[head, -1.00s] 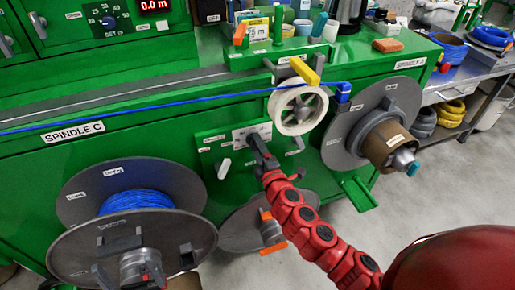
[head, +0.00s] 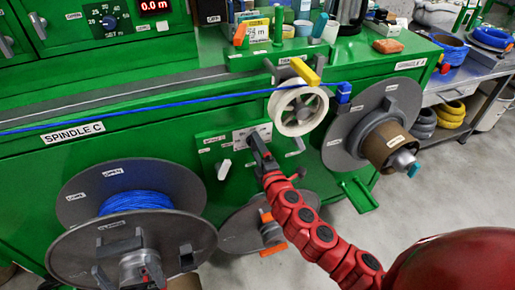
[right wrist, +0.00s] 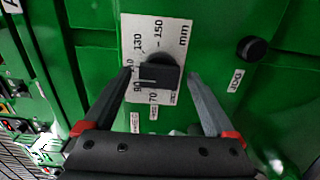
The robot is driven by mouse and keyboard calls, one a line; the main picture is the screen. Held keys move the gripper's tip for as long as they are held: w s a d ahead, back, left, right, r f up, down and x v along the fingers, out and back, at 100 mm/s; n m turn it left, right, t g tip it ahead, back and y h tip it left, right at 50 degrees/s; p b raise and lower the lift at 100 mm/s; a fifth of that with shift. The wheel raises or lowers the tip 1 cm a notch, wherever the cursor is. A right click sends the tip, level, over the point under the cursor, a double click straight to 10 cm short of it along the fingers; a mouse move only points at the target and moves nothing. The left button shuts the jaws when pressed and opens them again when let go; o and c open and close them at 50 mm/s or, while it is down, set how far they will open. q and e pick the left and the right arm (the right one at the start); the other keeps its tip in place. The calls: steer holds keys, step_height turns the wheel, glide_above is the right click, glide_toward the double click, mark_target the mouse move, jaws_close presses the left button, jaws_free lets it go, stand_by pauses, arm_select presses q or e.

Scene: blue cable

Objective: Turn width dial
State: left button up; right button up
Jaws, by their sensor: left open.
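The width dial is a dark knob (right wrist: 160,75) on a white scale plate (right wrist: 180,35) marked from 70 to 150 mm, on the green machine front. Its pointer direction is hard to tell. In the head view the plate (head: 240,135) sits left of the white wheel. My right gripper (right wrist: 160,76) is open, with one finger on each side of the knob and gaps visible; in the head view it (head: 258,144) partly hides the dial.
A reel of blue cable (head: 85,250) stands at lower left. The blue cable (head: 180,101) runs to a white wheel (head: 282,120). A grey reel (head: 345,135) is at right, another (head: 235,232) below the dial. A black round knob (right wrist: 252,48) is right of the plate.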

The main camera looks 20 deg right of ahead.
steer(key=s+p, duration=0.3)
steer(key=s, duration=1.4)
steer(key=shift+s+d, duration=0.2)
steer(key=shift+d, duration=0.1)
